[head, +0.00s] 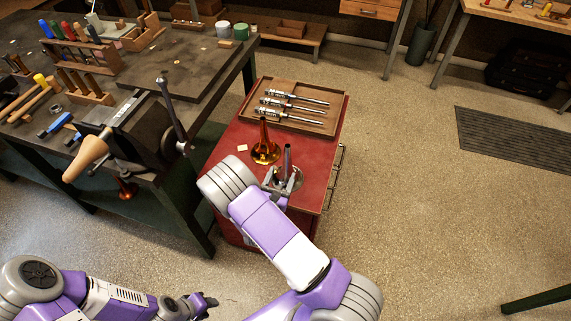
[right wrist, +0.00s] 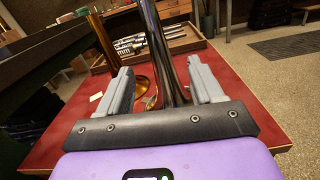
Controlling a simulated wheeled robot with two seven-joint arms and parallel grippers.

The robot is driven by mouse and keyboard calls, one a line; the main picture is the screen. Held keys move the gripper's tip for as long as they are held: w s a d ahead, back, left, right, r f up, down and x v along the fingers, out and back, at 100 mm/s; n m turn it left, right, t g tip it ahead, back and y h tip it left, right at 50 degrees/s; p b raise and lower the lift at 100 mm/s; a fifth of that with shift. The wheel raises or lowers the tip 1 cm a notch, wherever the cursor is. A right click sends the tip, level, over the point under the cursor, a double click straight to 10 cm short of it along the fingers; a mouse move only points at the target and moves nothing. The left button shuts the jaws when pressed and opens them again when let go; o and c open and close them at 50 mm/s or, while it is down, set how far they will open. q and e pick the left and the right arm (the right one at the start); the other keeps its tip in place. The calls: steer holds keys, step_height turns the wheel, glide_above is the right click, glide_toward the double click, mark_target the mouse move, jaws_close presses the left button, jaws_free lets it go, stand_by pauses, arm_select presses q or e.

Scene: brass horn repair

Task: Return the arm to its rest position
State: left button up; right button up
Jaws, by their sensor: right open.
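My right gripper (head: 277,182) is over the red cabinet top (head: 222,165), at its near end. In the right wrist view its two fingers (right wrist: 164,88) are apart, with a silver horn tube (right wrist: 163,45) standing upright between them or just beyond; I cannot tell if they touch it. In the head view the silver horn (head: 288,160) stands on the cabinet, its flared base partly hidden by my gripper. A brass horn (head: 264,143) stands upright beside it, bell down. My left gripper (head: 204,303) is low at the bottom, away from the furniture; its finger state is unclear.
A wooden tray (head: 341,108) with several silver valve parts lies on the cabinet's far end. The dark workbench (head: 200,65) at left holds tools, racks and a vise with a wooden-tipped piece (head: 86,158). The floor (head: 420,210) to the right is mostly clear.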

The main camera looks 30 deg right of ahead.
steer(key=shift+v, duration=1.05)
